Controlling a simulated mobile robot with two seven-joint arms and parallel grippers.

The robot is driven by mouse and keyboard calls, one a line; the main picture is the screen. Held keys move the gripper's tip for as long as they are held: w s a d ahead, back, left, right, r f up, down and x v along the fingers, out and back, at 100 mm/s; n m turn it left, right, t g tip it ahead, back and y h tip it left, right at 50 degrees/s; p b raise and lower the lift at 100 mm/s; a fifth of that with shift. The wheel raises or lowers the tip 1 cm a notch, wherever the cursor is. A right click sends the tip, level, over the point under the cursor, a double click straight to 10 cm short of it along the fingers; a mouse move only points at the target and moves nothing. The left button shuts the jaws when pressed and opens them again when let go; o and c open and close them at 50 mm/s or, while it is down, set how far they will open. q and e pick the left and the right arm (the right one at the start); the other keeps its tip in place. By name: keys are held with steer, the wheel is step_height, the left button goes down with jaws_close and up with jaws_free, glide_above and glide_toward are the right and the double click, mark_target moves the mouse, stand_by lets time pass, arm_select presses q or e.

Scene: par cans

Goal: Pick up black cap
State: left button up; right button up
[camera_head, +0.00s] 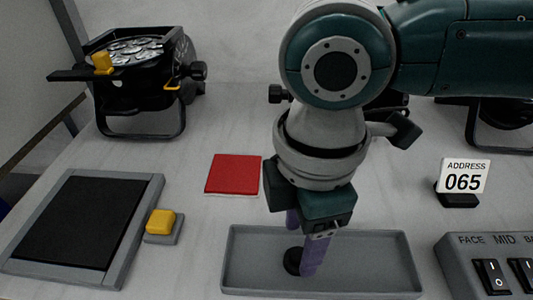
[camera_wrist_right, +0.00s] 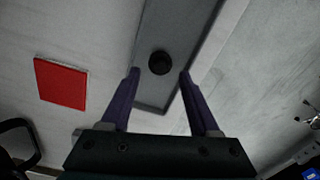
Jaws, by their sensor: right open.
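The black cap (camera_head: 292,262) is a small round dark piece lying in the left part of a shallow grey tray (camera_head: 385,283). In the head view my right gripper's finger covers part of it. In the right wrist view the cap (camera_wrist_right: 161,62) shows whole, ahead of the fingertips and between their lines. My right gripper (camera_head: 301,248) points down over the tray with its purple fingers apart. The right wrist view also shows these fingers (camera_wrist_right: 159,75) open with nothing between them. I cannot tell the fingertips' exact height above the tray. My left gripper is not in view.
A red square (camera_head: 233,174) lies behind the tray. A yellow button block (camera_head: 161,222) and a grey-framed black pad (camera_head: 75,225) lie left. A par can (camera_head: 140,75) stands back left. An address sign (camera_head: 463,180) and switch box (camera_head: 490,265) are right.

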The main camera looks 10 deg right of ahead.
mark_target(297, 254)
step_height(297, 254, down, 3)
jaws_close()
stand_by(0.6)
